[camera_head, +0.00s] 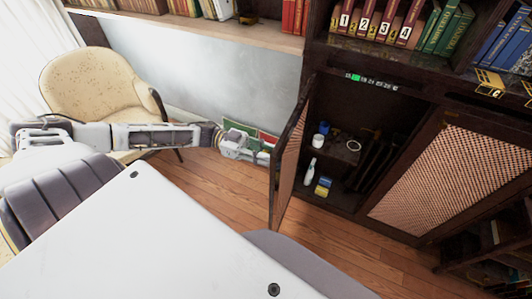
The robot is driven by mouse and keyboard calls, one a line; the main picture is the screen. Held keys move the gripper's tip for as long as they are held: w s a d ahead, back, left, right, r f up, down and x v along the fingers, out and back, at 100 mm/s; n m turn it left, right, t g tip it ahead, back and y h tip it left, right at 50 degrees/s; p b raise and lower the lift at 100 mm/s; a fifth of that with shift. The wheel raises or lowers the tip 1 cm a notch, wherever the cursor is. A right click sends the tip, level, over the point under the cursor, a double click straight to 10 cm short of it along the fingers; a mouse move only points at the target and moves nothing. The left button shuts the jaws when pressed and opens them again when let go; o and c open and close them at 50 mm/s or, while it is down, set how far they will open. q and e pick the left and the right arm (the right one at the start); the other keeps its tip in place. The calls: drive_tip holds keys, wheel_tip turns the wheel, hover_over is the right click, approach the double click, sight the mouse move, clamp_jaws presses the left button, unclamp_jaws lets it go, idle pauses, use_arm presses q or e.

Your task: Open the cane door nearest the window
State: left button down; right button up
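The cane door nearest the window (290,162) stands swung out from the dark wooden cabinet, seen nearly edge-on. Its cabinet compartment is exposed, with a white bottle (310,172), small blue and yellow boxes (323,187) and a white cup (318,140) inside. My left arm reaches in from the left, and its gripper (262,152) is at the outer face of this door. I cannot tell whether it touches the door, and its fingertips are too small to read. My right gripper is not in view.
A second cane door (440,180) to the right is shut. A cream armchair (95,90) stands at the left by the white curtain (30,50). Bare wooden floor (215,185) lies in front of the cabinet. Books (375,22) fill the shelves above.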

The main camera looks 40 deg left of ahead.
use_arm(q)
drive_tip(key=shift+f, duration=0.1)
drive_tip(key=c, duration=1.2)
unclamp_jaws()
drive_tip(key=shift+a, duration=0.2)
drive_tip(key=shift+v, duration=5.85)
